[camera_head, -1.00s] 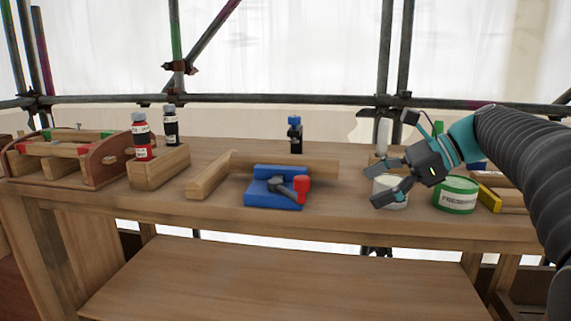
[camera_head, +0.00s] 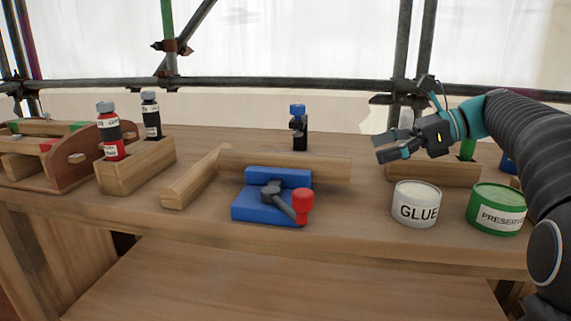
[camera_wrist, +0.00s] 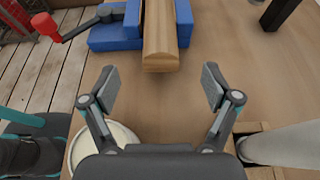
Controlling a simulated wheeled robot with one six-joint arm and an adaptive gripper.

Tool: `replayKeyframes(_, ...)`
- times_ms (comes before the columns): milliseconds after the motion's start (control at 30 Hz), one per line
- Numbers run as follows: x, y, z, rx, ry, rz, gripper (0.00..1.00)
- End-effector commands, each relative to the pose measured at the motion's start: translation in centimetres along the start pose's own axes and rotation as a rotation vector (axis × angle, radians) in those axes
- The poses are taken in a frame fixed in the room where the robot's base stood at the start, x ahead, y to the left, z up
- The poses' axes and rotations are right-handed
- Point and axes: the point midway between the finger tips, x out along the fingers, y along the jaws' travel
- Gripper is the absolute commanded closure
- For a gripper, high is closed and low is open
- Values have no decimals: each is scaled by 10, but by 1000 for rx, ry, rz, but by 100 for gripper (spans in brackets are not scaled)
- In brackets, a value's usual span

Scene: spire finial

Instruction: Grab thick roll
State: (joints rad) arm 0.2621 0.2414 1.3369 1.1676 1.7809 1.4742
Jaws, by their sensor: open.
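My gripper (camera_head: 384,148) is open and empty above the right part of the bench. In the wrist view its two fingers (camera_wrist: 158,78) are spread wide. A rounded wooden bar (camera_head: 330,168) lies in the blue vise (camera_head: 262,207). Its near end (camera_wrist: 160,50) shows ahead of the gap between the fingers, apart from them. A thick pale cylinder (camera_wrist: 288,146) lies at the lower right of the wrist view, in a wooden holder, outside the right finger. I cannot tell which of these is the thick roll.
A glue can (camera_head: 416,205) and a green preservative can (camera_head: 497,210) stand below my gripper at the front right. A wooden box (camera_head: 135,168) with two bottles stands left. A small black, blue-topped item (camera_head: 298,128) stands at the back. Scaffold bars (camera_head: 290,84) run behind.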

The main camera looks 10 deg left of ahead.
Motion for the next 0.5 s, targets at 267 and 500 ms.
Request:
replayKeyframes(267, 49, 0, -2, 0, 0, 2, 12)
replayKeyframes(500, 62, 0, -2, 0, 0, -2, 12)
